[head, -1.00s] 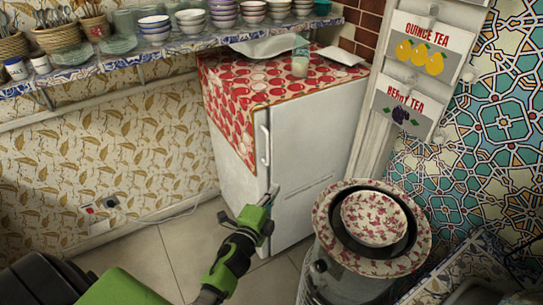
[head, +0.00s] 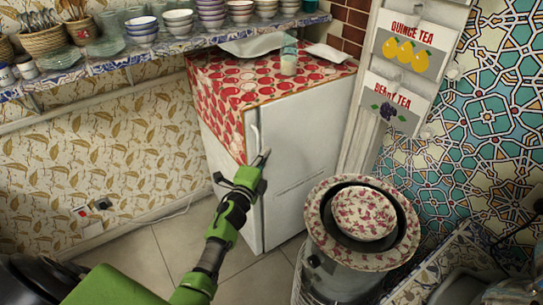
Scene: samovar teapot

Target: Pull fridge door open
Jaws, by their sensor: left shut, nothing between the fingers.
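The white fridge (head: 302,150) stands against the wall in the middle of the head view, with a red-and-white apple-patterned cloth over its top. Its door faces front right and looks closed. A slim white vertical handle (head: 254,138) sits near the door's left edge. My left gripper (head: 262,158) is shut and empty, with its green arm coming up from below. Its fingertips are by the handle's lower end, in front of the door. I cannot tell whether they touch it. The fingers hide part of the handle's lower end and the door edge. My right gripper is out of view.
A drum-like stand with a floral bowl (head: 362,214) stands right of the fridge, close to the door's front. A shelf of bowls (head: 110,65) runs along the wall at upper left. A glass (head: 289,62) stands on the fridge. The tiled floor (head: 170,240) left of the fridge is clear.

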